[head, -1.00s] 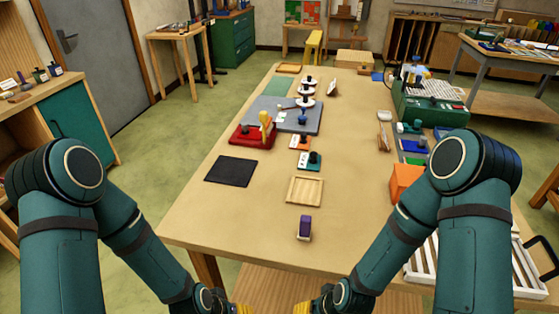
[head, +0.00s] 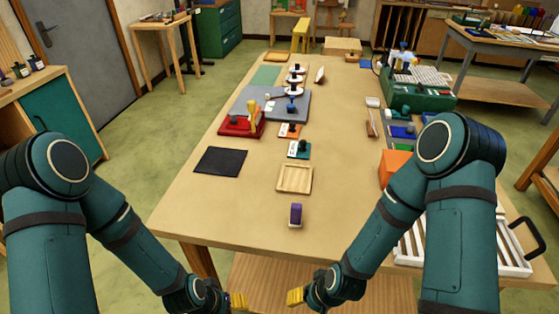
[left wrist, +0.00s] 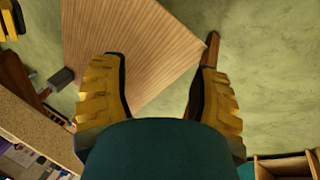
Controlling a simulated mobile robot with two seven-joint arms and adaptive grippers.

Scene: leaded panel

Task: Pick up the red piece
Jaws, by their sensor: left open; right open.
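The red piece (head: 236,126) lies flat on the wooden table (head: 220,208), left of the middle, with a dark knob on top. An upright yellow thing (head: 253,115) stands at its right side; I cannot tell whether it rests on the red piece. My left gripper (head: 238,300) is low in front of the table's near edge, far from the red piece. In the left wrist view my left gripper (left wrist: 160,95) has its yellow fingers wide apart with nothing between them. My right gripper (head: 297,296) is also low before the near edge, open, with no object seen in it.
A black mat (head: 220,162) lies in front of the red piece and a grey slab (head: 285,103) behind it. A wooden tray (head: 295,178), a purple block (head: 296,214) and an orange box (head: 394,166) are nearer. The table's near left is clear.

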